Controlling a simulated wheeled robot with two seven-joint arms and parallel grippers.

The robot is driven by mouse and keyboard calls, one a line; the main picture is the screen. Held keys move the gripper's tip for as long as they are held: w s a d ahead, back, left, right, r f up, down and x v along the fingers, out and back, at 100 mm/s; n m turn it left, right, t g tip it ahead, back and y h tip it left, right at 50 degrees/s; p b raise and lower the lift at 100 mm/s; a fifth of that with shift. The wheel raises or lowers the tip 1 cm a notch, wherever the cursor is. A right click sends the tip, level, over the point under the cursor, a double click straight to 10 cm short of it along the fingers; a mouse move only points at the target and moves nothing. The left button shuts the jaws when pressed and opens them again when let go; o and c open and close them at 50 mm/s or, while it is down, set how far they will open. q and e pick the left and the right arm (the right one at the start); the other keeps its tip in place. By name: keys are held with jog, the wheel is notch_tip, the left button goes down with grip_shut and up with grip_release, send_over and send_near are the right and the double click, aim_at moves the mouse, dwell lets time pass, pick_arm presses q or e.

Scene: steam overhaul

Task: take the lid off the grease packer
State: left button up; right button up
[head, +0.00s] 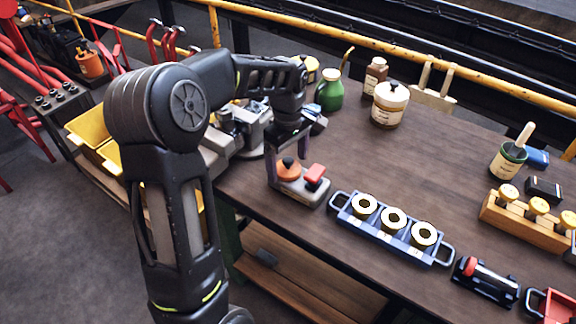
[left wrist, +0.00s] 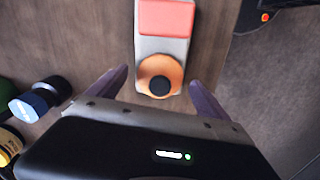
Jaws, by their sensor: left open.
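What looks like the grease packer (head: 305,193) is a grey block at the near left part of the table, with a red block (head: 315,173) at one end. Its round orange lid (head: 287,168) is on the other end. In the left wrist view the orange lid (left wrist: 147,72) has a black knob (left wrist: 160,85) and sits on the grey body (left wrist: 172,48). My left gripper (head: 288,157) points down over the lid end. Its open fingers show in the left wrist view (left wrist: 159,82), one on each side of the lid with gaps. My right gripper is out of view.
A blue tray (head: 436,258) with several white rings lies right of the packer. A green jar (head: 329,92), a brown bottle (head: 375,75) and a cream pot (head: 390,104) stand at the back. Grey machinery (head: 220,148) is left of the gripper. Bare table lies behind the tray.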

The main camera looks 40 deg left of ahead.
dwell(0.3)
pick_arm(q)
jog(key=c, duration=1.4)
